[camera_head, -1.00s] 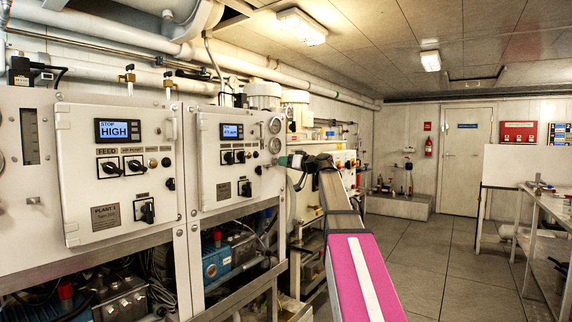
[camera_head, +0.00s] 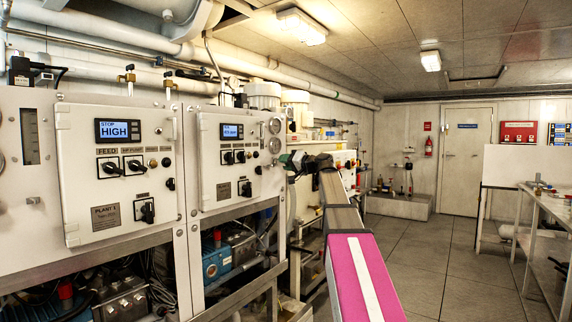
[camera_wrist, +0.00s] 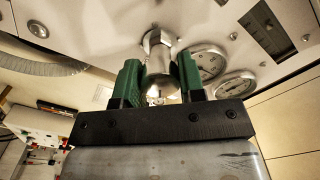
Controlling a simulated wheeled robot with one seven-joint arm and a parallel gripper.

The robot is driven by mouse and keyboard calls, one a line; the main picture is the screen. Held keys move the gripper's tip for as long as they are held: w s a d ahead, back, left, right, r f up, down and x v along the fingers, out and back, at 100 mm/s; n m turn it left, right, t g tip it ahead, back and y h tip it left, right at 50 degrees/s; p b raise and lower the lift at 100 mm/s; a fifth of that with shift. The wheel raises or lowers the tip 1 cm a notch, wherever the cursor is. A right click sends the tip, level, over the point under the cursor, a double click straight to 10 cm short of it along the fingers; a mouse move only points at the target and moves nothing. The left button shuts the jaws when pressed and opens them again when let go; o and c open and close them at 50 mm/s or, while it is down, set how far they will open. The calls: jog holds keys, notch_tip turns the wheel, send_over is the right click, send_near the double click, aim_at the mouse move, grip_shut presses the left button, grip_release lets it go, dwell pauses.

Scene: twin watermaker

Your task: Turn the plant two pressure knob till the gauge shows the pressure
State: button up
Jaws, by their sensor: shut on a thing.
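The plant two panel (camera_head: 213,170) stands right of the plant one panel, with a small lit display (camera_head: 231,131) whose digits are too small to read surely. Two round gauges (camera_head: 275,126) sit at its right edge; in the wrist view they (camera_wrist: 232,85) show right of the knob, needles unclear. The silvery metal pressure knob (camera_wrist: 158,62) projects from the panel between the green fingers of my gripper (camera_wrist: 160,85), which is shut on it. In the head view my gripper (camera_head: 285,160) reaches the panel's right side, hiding the knob.
The plant one panel (camera_head: 118,170) shows "STOP HIGH" on its display. Pipes run above the panels, and pumps (camera_head: 216,262) sit below. A bench (camera_head: 545,205) stands at the far right. The floor (camera_head: 450,260) between is clear.

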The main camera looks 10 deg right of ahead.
dwell(0.3)
jog(key=o, duration=0.9)
jog(key=v, duration=1.1)
jog(key=s+a+f+g+h, duration=0.2)
jog(key=a+f, duration=0.1)
jog(key=f, duration=0.9)
jog(key=s+a+f+m+g+h, duration=0.1)
jog(key=a+f+g+h, duration=0.1)
jog(key=f, duration=1.1)
jog(key=s+a+f+g+h, duration=0.2)
jog(key=a+f, duration=0.1)
jog(key=f, duration=0.9)
jog(key=s+f+g+h, duration=0.2)
jog(key=s+f, duration=0.4)
jog(key=f, duration=0.3)
jog(key=s+f+g+h, duration=0.2)
jog(key=s+f, duration=0.5)
jog(key=f, duration=0.2)
jog(key=s+f+n+g+h, duration=0.1)
jog(key=s+f+g+h, duration=0.1)
jog(key=s+f, duration=0.4)
jog(key=shift+s+a+f+g+h, duration=0.1)
jog(key=shift+s+f+g+h, duration=0.1)
jog(key=shift+f, duration=0.5)
jog(key=shift+s+a+f+g+h, duration=0.15)
jog(key=shift+s+f+g+h, duration=0.05)
jog(key=shift+f, duration=0.5)
